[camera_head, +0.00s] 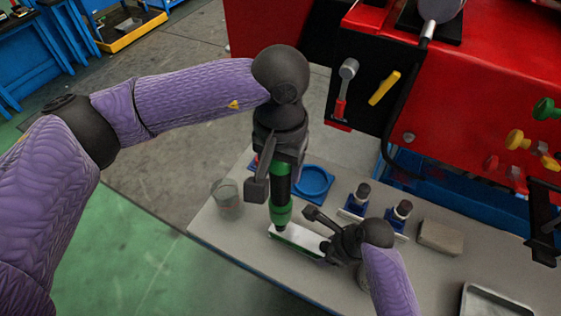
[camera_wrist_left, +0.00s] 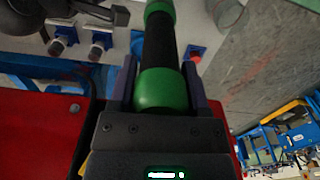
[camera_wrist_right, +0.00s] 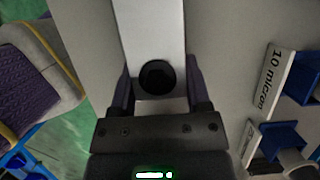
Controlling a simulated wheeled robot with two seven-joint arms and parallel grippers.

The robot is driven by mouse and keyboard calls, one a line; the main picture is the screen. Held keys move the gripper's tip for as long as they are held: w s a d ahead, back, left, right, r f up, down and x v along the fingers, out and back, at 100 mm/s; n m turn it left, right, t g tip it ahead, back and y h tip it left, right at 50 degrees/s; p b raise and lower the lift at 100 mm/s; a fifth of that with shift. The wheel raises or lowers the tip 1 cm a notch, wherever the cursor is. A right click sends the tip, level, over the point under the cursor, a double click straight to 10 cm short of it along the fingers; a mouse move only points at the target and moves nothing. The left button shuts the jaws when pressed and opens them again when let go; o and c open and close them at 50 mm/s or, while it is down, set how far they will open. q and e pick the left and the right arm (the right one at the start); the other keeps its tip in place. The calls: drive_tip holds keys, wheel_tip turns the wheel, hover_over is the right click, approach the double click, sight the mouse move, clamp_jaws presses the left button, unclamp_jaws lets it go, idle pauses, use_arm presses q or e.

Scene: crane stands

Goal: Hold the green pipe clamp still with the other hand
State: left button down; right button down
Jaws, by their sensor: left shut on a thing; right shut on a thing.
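My left gripper (camera_head: 276,172) is shut on a black cylindrical tool with green bands (camera_head: 280,213), which hangs nearly upright. The tool also shows between the jaws in the left wrist view (camera_wrist_left: 160,88). Its lower end meets or hovers just over a white-topped bar with a green side (camera_head: 298,238) on the table; I cannot tell if they touch. This bar seems to be the green pipe clamp. My right gripper (camera_head: 328,246) is shut on the bar's near right end. In the right wrist view the bar (camera_wrist_right: 152,30) lies between the jaws, with a dark round hole or knob.
A clear beaker (camera_head: 227,198) and a blue round dish (camera_head: 313,180) stand on the grey table. Two blue-based stands with black knobs (camera_head: 357,201) (camera_head: 399,215), a grey block (camera_head: 440,237) and a metal tray (camera_head: 495,301) are right. A red machine (camera_head: 480,100) rises behind.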

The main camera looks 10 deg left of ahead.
idle(0.7)
use_arm(q)
drive_tip(key=shift+r, duration=2.6)
use_arm(e)
unclamp_jaws()
